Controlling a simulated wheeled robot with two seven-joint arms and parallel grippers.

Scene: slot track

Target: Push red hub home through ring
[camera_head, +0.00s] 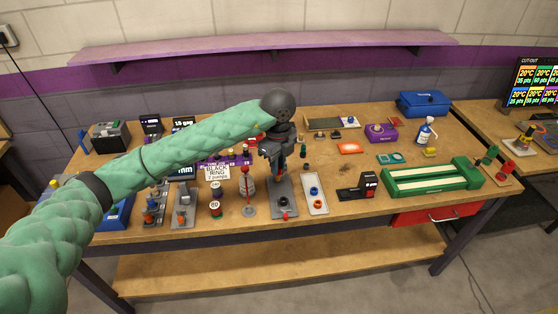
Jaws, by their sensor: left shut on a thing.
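My left gripper (277,168) reaches in from the left and points down over a dark grey slotted plate (283,209) at the front middle of the table. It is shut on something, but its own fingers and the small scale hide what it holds. A small red piece (285,215) shows at the plate's near end, just in front of the gripper; I cannot tell whether it is the hub. A dark bluish ring-like part (283,201) sits on the plate under the fingers. My right gripper is not in view.
A white tray (315,207) with a blue ring and an orange-red ring lies close to the right. A red-topped post (246,185) stands close to the left. A green tray (432,179) is at the right. Several small fixtures crowd the left.

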